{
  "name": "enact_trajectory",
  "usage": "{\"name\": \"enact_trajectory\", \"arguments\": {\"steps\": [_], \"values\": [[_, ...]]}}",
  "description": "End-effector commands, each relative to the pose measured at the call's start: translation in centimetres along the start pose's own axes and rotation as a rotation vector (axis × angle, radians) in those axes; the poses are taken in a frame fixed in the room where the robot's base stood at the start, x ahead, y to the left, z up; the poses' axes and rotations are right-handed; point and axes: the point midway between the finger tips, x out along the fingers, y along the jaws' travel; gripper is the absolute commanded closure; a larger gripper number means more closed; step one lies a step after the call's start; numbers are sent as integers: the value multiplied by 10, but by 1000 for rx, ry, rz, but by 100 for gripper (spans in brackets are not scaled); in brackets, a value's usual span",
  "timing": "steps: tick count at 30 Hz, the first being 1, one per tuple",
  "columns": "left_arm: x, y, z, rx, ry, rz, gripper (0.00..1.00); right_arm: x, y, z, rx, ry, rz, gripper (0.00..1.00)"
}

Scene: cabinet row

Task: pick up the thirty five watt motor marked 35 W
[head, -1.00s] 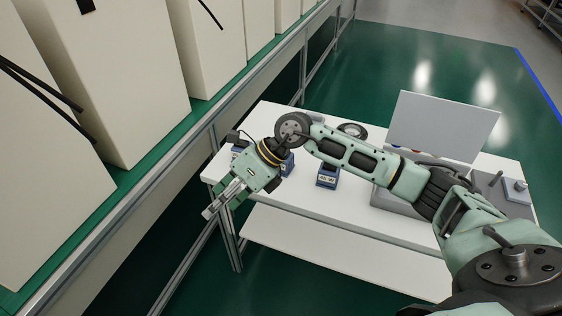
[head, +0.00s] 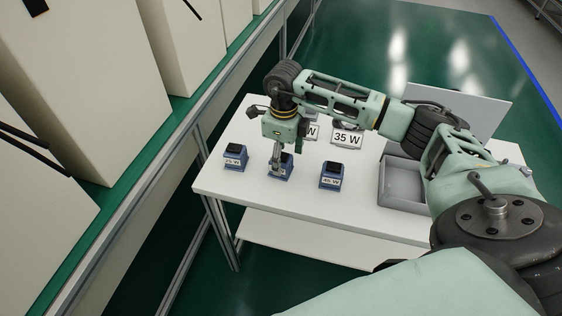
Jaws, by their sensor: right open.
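Three small blue motors with dark tops stand in a row on the white table. The left motor (head: 234,160) and the right motor (head: 330,176) carry small labels; the right one seems to read 45 W, the left one is too small to read surely. The middle motor (head: 287,169) is partly hidden by my right gripper (head: 276,169), so its label cannot be read. That gripper points down, open, with its fingers at the middle motor's left side; whether they touch it is unclear. A larger white plate reading 35 W (head: 346,138) stands behind the row. My left gripper is not seen.
A grey tray (head: 399,205) with a raised grey lid (head: 482,107) is at the table's right, partly behind my arm. Another plate ending in W (head: 313,132) is half hidden. Tall cream cabinets (head: 75,85) line the left. The white table's (head: 265,198) front strip is clear.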

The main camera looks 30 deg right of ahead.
Motion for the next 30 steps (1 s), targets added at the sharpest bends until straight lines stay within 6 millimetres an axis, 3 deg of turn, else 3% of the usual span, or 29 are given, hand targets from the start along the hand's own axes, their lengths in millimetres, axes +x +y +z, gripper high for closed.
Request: {"name": "enact_trajectory", "arguments": {"steps": [5,14,30], "values": [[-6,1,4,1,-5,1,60,23,3,0,1,0,3,34],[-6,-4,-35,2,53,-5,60,29,3,0,0,-1,2,34],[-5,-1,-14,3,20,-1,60,28,3,0,0,-2,2,82]]}}
